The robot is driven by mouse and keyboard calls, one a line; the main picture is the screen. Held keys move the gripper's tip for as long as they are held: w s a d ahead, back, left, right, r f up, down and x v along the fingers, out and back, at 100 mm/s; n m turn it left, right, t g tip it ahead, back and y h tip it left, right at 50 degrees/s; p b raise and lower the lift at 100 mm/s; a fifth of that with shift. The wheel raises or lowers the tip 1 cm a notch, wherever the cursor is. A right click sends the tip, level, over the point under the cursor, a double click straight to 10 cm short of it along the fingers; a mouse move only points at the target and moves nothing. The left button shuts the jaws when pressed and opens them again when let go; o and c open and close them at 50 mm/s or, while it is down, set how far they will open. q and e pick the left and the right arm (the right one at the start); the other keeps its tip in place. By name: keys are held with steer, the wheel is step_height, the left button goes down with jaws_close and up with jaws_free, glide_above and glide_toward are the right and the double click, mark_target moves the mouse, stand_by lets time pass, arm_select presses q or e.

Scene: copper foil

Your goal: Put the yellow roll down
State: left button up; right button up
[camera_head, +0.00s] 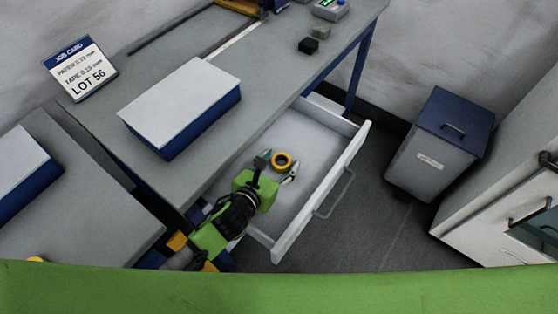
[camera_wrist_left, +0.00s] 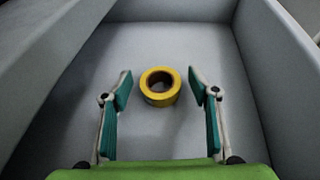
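The yellow roll (camera_head: 282,160) lies flat in the open drawer (camera_head: 332,166) under the workbench. It also shows in the left wrist view (camera_wrist_left: 159,87), resting on the drawer floor (camera_wrist_left: 200,50) with its hole facing up. My left gripper (camera_head: 275,167) reaches into the drawer. Its fingers (camera_wrist_left: 160,88) are spread wide, one on each side of the roll, with a visible gap to it on both sides. The gripper is open and holds nothing. My right gripper is not in view.
A white-topped blue box (camera_head: 183,108) stands on the workbench (camera_head: 95,112) above the drawer. A job card sign (camera_head: 80,68) stands at the back left. Small dark and green blocks (camera_head: 309,45) lie near the far end. A grey bin (camera_head: 440,145) stands on the floor to the right.

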arm_select(q)
steer(key=shift+r+p, duration=0.3)
steer(key=shift+r, duration=0.25)
steer(key=v, duration=1.2)
steer(key=shift+d+r, duration=0.1)
steer(key=shift+r, duration=0.05)
